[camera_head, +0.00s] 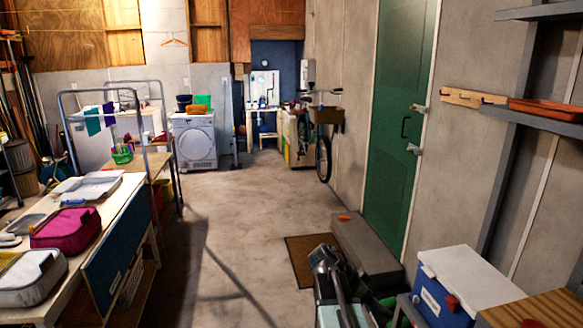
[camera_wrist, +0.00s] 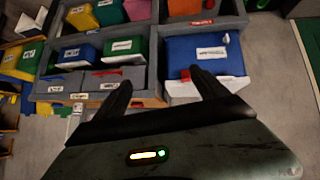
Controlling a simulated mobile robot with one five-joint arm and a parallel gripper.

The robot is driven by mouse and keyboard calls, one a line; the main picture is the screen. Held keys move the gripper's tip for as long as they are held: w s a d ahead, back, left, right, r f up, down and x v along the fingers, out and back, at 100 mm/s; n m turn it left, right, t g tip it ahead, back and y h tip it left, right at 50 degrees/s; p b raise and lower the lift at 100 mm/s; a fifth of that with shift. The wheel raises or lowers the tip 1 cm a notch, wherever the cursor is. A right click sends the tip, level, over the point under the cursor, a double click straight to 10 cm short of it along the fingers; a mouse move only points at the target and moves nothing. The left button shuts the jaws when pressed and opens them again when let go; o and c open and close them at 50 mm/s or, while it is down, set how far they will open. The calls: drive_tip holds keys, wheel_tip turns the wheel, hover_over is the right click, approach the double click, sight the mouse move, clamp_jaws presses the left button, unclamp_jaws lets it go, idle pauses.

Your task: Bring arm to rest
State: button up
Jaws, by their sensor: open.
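My gripper (camera_wrist: 160,90) shows in the wrist view with its two dark fingers spread apart and nothing held between them. Beyond the fingers are grey compartments (camera_wrist: 160,103) with coloured, labelled boxes; I cannot tell how far off they are. A blue box (camera_wrist: 203,56) lies beyond the right finger. In the head view part of my arm shows at the bottom, right of centre, but I cannot make out its fingers clearly there.
A blue cooler with a white lid (camera_head: 470,278) is at the lower right. A workbench (camera_head: 108,215) lines the left. The middle floor (camera_head: 240,200) is clear.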

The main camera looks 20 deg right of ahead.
drive_tip(key=w+a+f+n+t+y, duration=0.1)
drive_tip(key=a+f+n+y, duration=0.1)
drive_tip(key=a+n, duration=0.4)
drive_tip(key=w+a+f+n+t+y, duration=0.1)
drive_tip(key=a+n, duration=0.5)
drive_tip(key=a, duration=1.1)
drive_tip(key=a+f+n+t+y, duration=0.1)
drive_tip(key=a+f+n+y, duration=0.2)
drive_tip(key=a, duration=0.8)
drive_tip(key=n+y+p, duration=0.1)
drive_tip(key=n+y, duration=0.1)
drive_tip(key=n, duration=0.2)
drive_tip(key=shift+w+a+f+t+y, duration=0.15)
drive_tip(key=shift+w+a+t+y, duration=0.15)
drive_tip(key=shift+w+a, duration=0.1)
drive_tip(key=shift+o, duration=0.5)
drive_tip(key=shift+n, duration=0.4)
drive_tip(key=shift+d, duration=0.1)
drive_tip(key=shift+c, duration=0.4)
